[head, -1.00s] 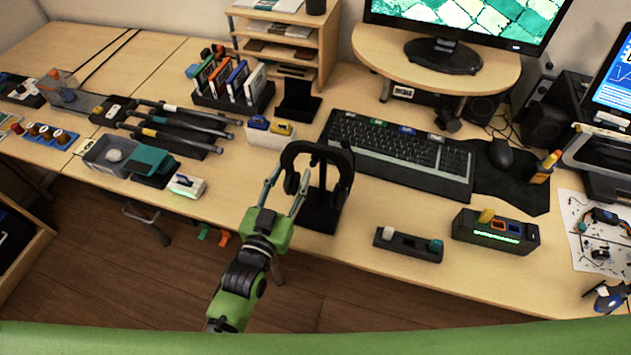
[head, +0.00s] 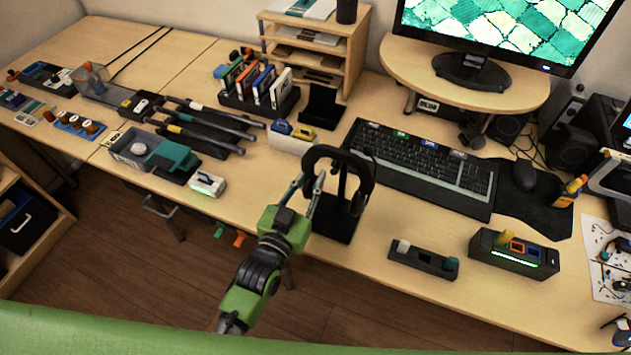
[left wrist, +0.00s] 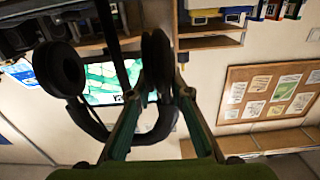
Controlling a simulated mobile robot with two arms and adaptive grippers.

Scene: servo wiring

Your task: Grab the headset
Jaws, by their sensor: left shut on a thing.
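The black headset (head: 340,151) hangs on its dark stand (head: 336,227) near the front edge of the desk. Its band arches over the top and its ear cups hang on either side. My left gripper (head: 308,190) is at the left ear cup, its fingers shut on that cup. In the left wrist view the headset's held ear cup (left wrist: 156,62) is between the fingertips of my left gripper (left wrist: 162,92), and the other cup (left wrist: 60,68) hangs free. The headset appears still on the stand. My right gripper is not in view.
The keyboard (head: 420,165) lies behind and right of the stand. A small dark holder (head: 424,261) and a black box with a green light (head: 512,255) stand to the right. A small white device (head: 207,184) lies to the left. Bare desk surrounds the stand's front.

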